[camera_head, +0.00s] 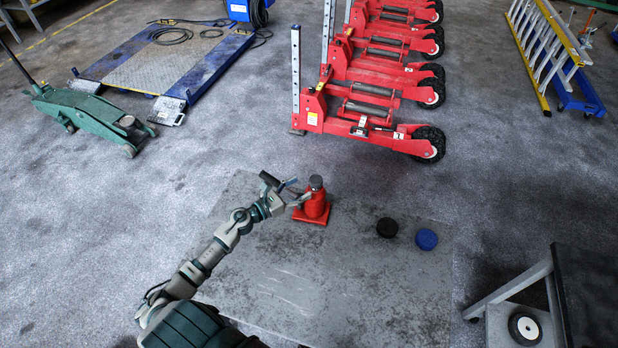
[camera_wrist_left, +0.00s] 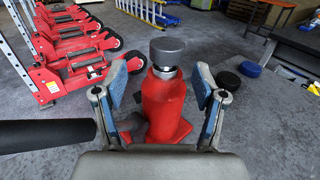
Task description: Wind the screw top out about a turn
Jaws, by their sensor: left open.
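A red bottle jack (camera_head: 314,208) stands upright on the grey table (camera_head: 290,285), near its far edge. Its grey cylindrical screw top (camera_head: 316,182) sits on a short bright neck, which shows in the left wrist view under the top (camera_wrist_left: 167,52). My left gripper (camera_head: 296,192) is at the jack's left side. In the left wrist view its two blue-padded fingers (camera_wrist_left: 158,88) are spread apart, one on each side of the jack's upper body as seen there, with gaps on both sides. It holds nothing. My right gripper is not in view.
A black round piece (camera_head: 387,228) and a blue one (camera_head: 426,239) lie on the table right of the jack. Red wheeled machines (camera_head: 370,110) stand beyond. A green trolley jack (camera_head: 95,115) is on the floor at left, and a black-topped stand (camera_head: 585,295) is at right.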

